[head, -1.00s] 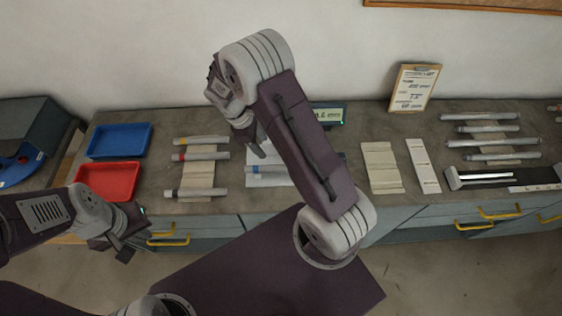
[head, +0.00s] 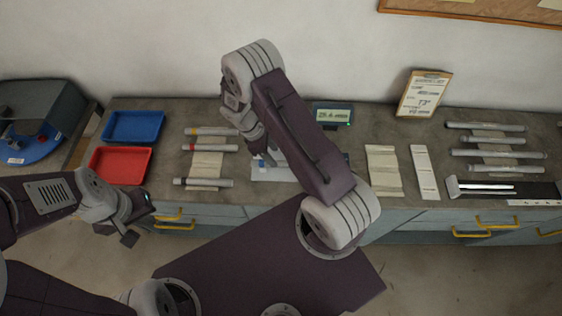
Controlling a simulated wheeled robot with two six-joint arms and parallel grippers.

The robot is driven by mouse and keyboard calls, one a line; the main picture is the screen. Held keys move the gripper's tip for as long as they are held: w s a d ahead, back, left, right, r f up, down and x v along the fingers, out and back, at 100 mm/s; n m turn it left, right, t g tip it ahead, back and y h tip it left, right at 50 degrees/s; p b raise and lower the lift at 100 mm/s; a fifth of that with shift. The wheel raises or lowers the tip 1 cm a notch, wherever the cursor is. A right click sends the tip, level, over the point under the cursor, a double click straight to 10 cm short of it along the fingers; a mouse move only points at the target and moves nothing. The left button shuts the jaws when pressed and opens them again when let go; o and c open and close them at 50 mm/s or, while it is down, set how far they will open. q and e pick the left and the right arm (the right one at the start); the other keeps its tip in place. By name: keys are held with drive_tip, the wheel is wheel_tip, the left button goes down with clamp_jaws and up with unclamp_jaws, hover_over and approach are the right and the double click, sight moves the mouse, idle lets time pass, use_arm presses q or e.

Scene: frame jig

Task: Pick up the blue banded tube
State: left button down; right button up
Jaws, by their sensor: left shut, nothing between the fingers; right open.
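The blue banded tube (head: 260,163) lies on a white plate (head: 268,175) at the middle of the bench. Only its blue-banded end shows; my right arm hides the rest. My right gripper (head: 266,150) is open, pointing down just above that end. Its fingertips are partly hidden, and I cannot tell whether they touch the tube. My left gripper (head: 133,232) is shut and empty, low at the left in front of the bench's edge, well away from the tube.
Yellow-, red- and dark-banded tubes (head: 210,147) lie on a rack left of the plate. Blue (head: 134,140) and red (head: 121,180) trays stand further left. A display (head: 333,116) stands behind. Beige boards (head: 384,186) and several grey tubes (head: 485,125) lie to the right.

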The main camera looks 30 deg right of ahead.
sight(279, 162)
drive_tip(key=f+p, duration=0.1)
drive_tip(key=s+d+f+p, duration=0.1)
drive_tip(key=shift+s+p, duration=0.1)
drive_tip(key=shift+p, duration=0.25)
drive_tip(key=shift+x, duration=1.25)
drive_tip(key=shift+f, duration=0.25)
clamp_jaws()
drive_tip(key=shift+r, duration=0.1)
